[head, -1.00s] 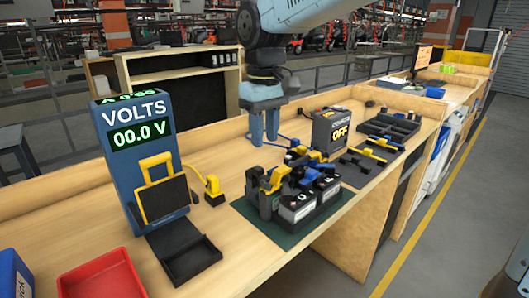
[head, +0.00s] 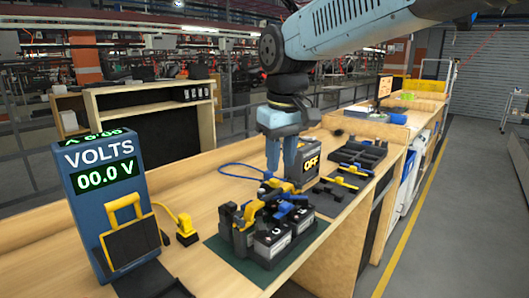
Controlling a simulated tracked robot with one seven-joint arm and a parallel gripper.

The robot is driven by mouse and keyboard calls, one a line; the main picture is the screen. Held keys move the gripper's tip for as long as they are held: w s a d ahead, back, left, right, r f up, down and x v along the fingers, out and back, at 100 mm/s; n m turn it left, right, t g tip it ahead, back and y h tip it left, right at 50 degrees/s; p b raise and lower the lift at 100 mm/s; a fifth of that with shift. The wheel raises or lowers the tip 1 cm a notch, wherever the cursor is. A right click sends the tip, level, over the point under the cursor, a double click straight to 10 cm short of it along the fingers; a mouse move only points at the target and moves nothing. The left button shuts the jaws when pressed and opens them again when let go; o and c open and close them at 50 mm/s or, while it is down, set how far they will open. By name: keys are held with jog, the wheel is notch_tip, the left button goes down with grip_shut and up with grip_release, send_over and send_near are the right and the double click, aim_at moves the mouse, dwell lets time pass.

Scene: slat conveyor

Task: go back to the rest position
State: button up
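My gripper (head: 281,156) hangs fingers down at the end of my blue-grey arm, above the back part of the wooden bench. Its two fingers are apart with a narrow gap and nothing shows between them. In the picture it stands just left of the box reading OFF (head: 310,162) and partly overlaps it. It appears clear of the battery group (head: 272,240) in front of it; its exact height above the bench is hard to tell.
A blue VOLTS meter reading 00.0 V (head: 105,195) stands at the left. A yellow-black clamp (head: 185,230) lies beside it. A dark divided tray (head: 360,152) sits right of the OFF box. A blue cable (head: 238,168) lies behind the batteries. Open floor (head: 450,230) is at the right.

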jog(key=s+d+f+m+t, duration=0.2)
jog(key=s+d, duration=0.3)
jog(key=d, duration=0.5)
jog(key=s+d+f+m+t, duration=0.2)
jog(key=s+d+m, duration=0.3)
jog(key=d, duration=0.6)
jog(key=shift+s+f, duration=0.35)
jog(key=shift+f, duration=0.15)
